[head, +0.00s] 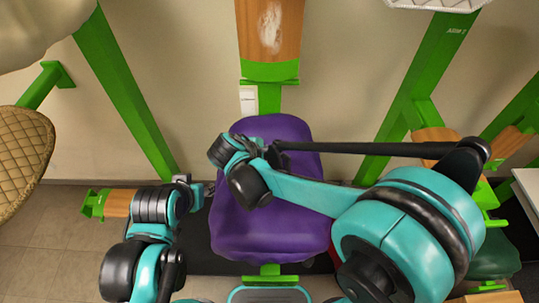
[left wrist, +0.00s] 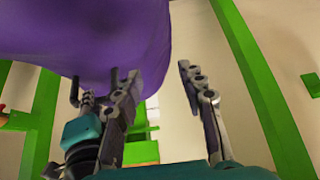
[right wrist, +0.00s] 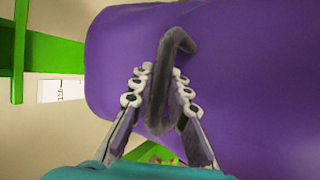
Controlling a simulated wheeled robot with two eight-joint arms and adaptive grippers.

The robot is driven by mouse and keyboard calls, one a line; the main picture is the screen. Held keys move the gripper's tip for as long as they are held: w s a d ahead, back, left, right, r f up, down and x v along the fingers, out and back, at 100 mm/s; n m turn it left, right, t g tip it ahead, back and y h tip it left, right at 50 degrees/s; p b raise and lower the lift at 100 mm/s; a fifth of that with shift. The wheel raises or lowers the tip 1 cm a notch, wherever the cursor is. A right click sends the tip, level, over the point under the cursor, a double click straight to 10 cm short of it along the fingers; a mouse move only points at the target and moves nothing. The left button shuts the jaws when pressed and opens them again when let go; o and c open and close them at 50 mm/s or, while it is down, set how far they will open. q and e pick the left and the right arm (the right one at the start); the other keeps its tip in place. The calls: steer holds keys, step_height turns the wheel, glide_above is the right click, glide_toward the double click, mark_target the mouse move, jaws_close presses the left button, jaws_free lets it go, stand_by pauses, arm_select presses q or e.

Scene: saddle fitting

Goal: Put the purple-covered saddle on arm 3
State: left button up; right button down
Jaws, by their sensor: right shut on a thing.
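The purple-covered saddle (head: 262,225) is in the middle of the head view. It fills the upper left of the left wrist view (left wrist: 110,35) and most of the right wrist view (right wrist: 240,90). My right gripper (right wrist: 160,82) is shut on a dark bent handle (right wrist: 178,42) against the purple cover. In the head view my right gripper (head: 262,150) is over the saddle's upper part. My left gripper (head: 200,188) is beside the saddle's left edge, with fingers apart and nothing between them (left wrist: 155,85). I cannot read which arm is arm 3.
A wooden arm (head: 270,35) on a green bracket is on the wall above the saddle. A tan quilted saddle (head: 22,150) is at the left. Green posts (head: 125,90) stand either side. Another wooden arm (head: 435,140) and a dark green saddle (head: 495,258) are at the right.

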steer(key=c, duration=1.4)
jaws_free()
steer(key=shift+s+a+r, duration=0.2)
steer(key=shift+r, duration=0.15)
steer(key=v, duration=1.1)
